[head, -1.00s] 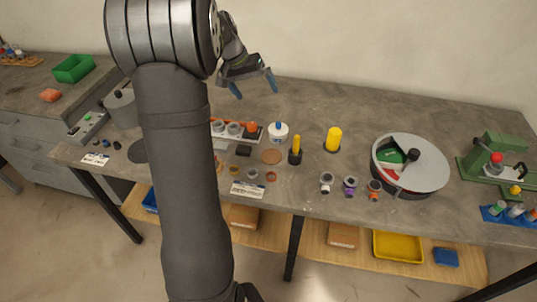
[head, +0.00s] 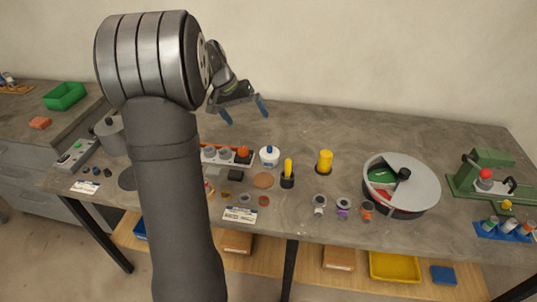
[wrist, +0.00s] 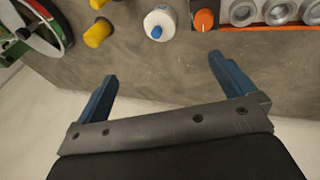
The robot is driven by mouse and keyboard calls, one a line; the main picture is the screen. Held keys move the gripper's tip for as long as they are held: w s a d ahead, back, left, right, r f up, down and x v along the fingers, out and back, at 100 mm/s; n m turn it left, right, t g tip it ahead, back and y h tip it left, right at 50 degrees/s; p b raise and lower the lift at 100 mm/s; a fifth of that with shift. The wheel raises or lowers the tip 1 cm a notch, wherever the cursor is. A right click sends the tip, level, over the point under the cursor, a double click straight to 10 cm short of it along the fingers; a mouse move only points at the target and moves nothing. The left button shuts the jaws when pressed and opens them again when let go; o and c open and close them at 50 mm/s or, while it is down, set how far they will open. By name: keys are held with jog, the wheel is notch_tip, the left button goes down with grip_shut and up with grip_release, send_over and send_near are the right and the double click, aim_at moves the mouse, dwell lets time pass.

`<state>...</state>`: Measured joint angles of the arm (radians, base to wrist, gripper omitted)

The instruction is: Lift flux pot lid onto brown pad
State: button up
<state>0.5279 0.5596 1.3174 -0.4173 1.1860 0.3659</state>
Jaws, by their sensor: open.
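The flux pot (head: 269,158) is a small white round pot on the grey bench, with its lid on and a blue knob (head: 269,149) on top. In the wrist view the white pot (wrist: 161,19) shows at the top centre, beyond the fingers. The brown pad (head: 264,180) is a flat round disc just in front of the pot, bare. My gripper (head: 244,111) is open and empty, in the air above and behind the pot in the head view. Its two blue fingers (wrist: 163,70) are spread wide in the wrist view and touch nothing.
A rack with grey cups and an orange knob (head: 243,154) stands left of the pot. A black holder with a yellow handle (head: 288,170) and a yellow cylinder (head: 325,161) are to the right. A large round divided bin (head: 425,188) is farther right. The bench behind is clear.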

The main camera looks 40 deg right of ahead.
jog(key=shift+c, duration=1.1)
jog(key=s+d+t+y, duration=0.1)
jog(key=s+d+t, duration=0.25)
jog(key=s, duration=0.35)
send_near(270, 147)
jog(key=shift+t, duration=0.45)
jog(key=x, duration=0.2)
jog(key=s+x, duration=0.1)
jog(key=x, duration=0.1)
jog(key=shift+d+f, duration=0.15)
jog(key=shift+f, duration=0.25)
jog(key=shift+w+x, duration=0.1)
jog(key=shift+x, duration=1.3)
jog(key=shift+w+x, duration=0.15)
jog(key=shift+x, duration=1.2)
